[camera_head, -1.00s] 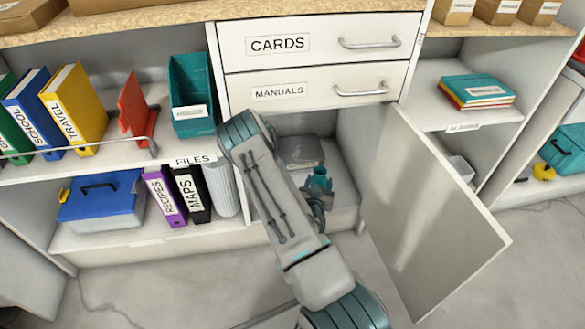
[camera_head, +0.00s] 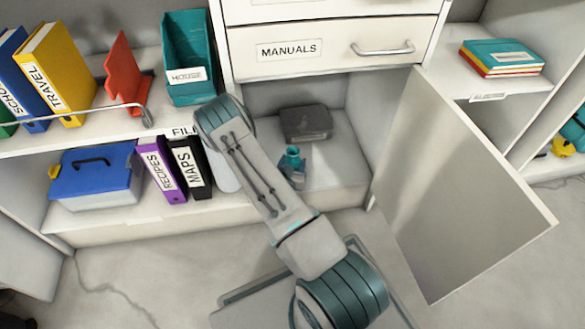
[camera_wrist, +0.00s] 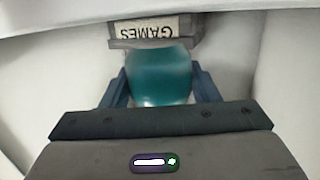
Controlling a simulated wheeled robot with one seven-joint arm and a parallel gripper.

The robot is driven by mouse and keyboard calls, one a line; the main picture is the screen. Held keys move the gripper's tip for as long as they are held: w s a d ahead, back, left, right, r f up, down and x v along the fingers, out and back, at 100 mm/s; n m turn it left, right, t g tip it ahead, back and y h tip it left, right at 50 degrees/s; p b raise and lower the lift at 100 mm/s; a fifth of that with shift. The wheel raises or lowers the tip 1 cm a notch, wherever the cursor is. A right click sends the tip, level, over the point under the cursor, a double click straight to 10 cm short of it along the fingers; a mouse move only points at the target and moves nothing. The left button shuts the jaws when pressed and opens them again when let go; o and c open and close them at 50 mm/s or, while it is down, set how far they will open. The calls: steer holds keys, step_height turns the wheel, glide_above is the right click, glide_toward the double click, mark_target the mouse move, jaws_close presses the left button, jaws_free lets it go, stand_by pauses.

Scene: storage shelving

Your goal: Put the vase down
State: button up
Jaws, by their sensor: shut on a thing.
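The teal vase (camera_head: 291,158) is inside the open lower cabinet compartment, seen past my arm in the head view. In the wrist view the vase (camera_wrist: 159,76) is a rounded teal body between the two dark fingers of my gripper (camera_wrist: 160,90). My gripper is shut on it; in the head view the gripper (camera_head: 297,175) is mostly hidden behind my arm. The vase looks upright. I cannot tell whether its base touches the compartment floor (camera_head: 335,170).
A dark grey box (camera_head: 306,124) lies behind the vase; the wrist view shows a box labelled GAMES (camera_wrist: 150,32). The cabinet door (camera_head: 450,190) stands open at right. Black MAPS (camera_head: 190,167) and purple RECIPES (camera_head: 161,170) binders stand left. Compartment floor right of the vase is clear.

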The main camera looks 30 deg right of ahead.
steer(key=shift+f, duration=1)
steer(key=shift+f, duration=0.15)
steer(key=o, duration=1.2)
steer(key=shift+s+a+r, duration=0.1)
steer(key=shift+r, duration=0.15)
steer(key=p+v, duration=0.4)
steer(key=v, duration=0.7)
steer(key=shift+s+a, duration=0.2)
steer(key=shift+s, duration=0.15)
